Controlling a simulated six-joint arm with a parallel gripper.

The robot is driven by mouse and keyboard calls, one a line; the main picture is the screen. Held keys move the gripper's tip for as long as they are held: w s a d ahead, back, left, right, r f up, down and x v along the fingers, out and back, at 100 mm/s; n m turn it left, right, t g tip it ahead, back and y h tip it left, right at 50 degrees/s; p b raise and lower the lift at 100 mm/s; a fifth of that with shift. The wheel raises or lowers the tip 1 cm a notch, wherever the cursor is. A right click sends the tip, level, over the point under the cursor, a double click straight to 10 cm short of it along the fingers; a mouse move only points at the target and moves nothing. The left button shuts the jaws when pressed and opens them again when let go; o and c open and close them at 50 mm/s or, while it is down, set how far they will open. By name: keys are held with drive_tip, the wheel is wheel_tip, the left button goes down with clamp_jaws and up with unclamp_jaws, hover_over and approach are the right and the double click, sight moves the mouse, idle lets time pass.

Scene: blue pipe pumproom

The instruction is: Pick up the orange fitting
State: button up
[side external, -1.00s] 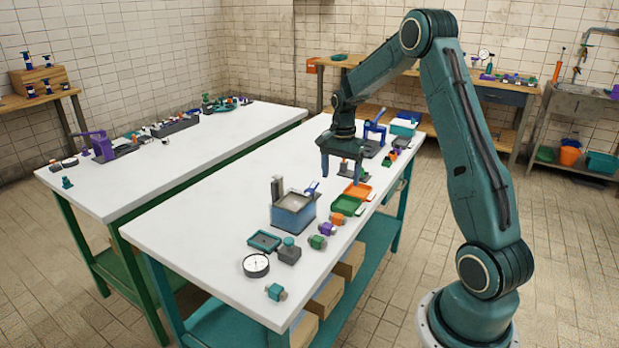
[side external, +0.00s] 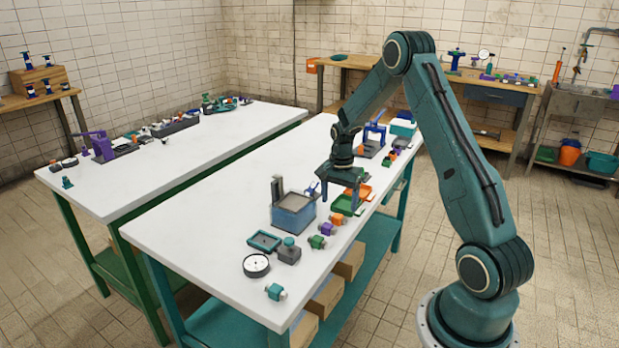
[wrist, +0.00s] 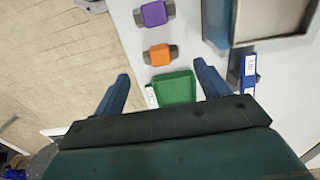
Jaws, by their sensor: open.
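The orange fitting (side external: 338,219) lies on the white table, near its right-hand edge. It also shows in the wrist view (wrist: 160,55), with grey ends, just beyond my fingertips and roughly centred between them. My gripper (side external: 341,198) is open and empty, pointing down above the green tray, a little behind the fitting in the side view. Its two blue fingers show in the wrist view (wrist: 161,72), one on each side of the green tray. The fitting is apart from both fingers.
A green tray (wrist: 175,88) lies under my gripper. A purple fitting (wrist: 154,13) lies beside the orange one. A blue-grey bin (side external: 293,222) stands to the left. An orange tray (side external: 365,190) is behind. The table's left part (side external: 200,225) is clear.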

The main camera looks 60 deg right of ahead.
sight(338, 215)
drive_tip(key=shift+f, duration=0.2)
drive_tip(key=shift+f, duration=2.55)
drive_tip(key=c, duration=1.1)
drive_tip(key=shift+c, duration=0.2)
drive_tip(key=shift+r, duration=0.2)
wheel_tip(338, 215, up, 20)
drive_tip(key=shift+f, duration=0.15)
